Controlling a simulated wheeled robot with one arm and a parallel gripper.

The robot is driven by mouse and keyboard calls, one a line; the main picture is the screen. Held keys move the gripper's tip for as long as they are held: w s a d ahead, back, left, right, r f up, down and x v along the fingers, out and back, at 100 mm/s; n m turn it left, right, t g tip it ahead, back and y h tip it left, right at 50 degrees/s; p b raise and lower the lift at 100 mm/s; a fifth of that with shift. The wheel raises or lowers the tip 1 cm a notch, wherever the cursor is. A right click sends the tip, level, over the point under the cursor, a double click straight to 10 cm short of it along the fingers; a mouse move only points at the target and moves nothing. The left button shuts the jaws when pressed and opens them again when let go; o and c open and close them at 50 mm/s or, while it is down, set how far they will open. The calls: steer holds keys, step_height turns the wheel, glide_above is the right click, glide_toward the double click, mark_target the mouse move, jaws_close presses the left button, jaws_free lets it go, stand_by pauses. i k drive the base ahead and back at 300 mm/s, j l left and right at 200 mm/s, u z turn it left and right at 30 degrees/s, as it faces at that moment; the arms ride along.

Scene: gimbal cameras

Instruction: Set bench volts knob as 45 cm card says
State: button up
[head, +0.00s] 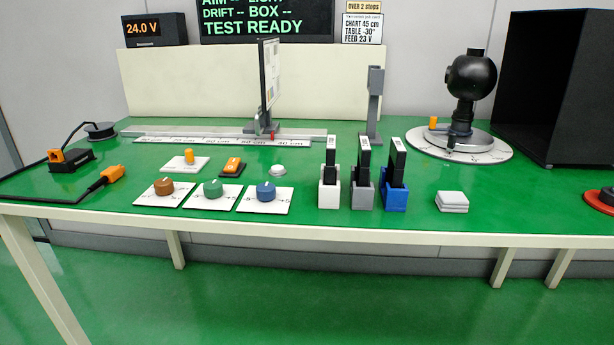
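The card (362,28) at the back reads "CHART 45 cm", "TABLE -30°" and "FEED 23 V"; its small top line is hard to read. A black display (155,29) at the back left shows 24.0 V. Three knobs sit on white plates along the front: brown (164,187), green (213,188) and blue (265,190). A smaller orange knob (189,156) stands on a white plate behind them. I cannot read which knob is labelled volts. My gripper is not in view.
A chart panel (270,75) stands on a rail (230,136). Orange plugs lie at left. Several slotted holders, a white block (452,201) and a black ball on a turntable (460,146) are at right. A dark box (555,90) stands far right. The front floor is clear.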

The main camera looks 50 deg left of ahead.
mark_target(163, 187)
steer(key=u, duration=2.65)
